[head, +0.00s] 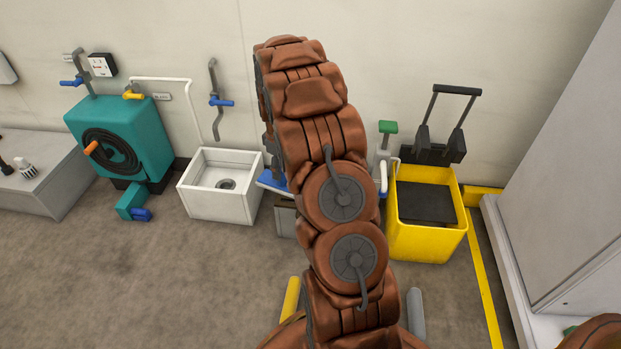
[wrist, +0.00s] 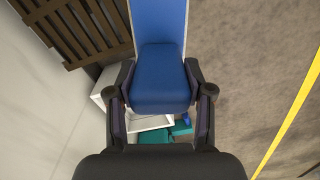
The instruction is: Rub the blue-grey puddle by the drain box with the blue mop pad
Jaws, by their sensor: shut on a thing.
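In the wrist view my gripper (wrist: 160,96) is shut on the blue mop pad (wrist: 160,75), with one dark finger on each side of its thick blue block. A long flat blue part with pale edges runs on from the block to the top of the picture. In the head view my arm hides the gripper; a blue flat piece with a pale edge shows just left of the arm. The white drain box (head: 188,197) stands on the floor left of the arm, and part of it shows in the wrist view (wrist: 148,123). I cannot make out the blue-grey puddle.
A teal hose unit (head: 150,130) stands left of the drain box. A yellow bucket (head: 425,240) with a dark wringer stands right of my arm. A grey cabinet (head: 570,180) is at far right. A brown slatted thing (wrist: 80,30) shows in the wrist view. Floor in front is clear.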

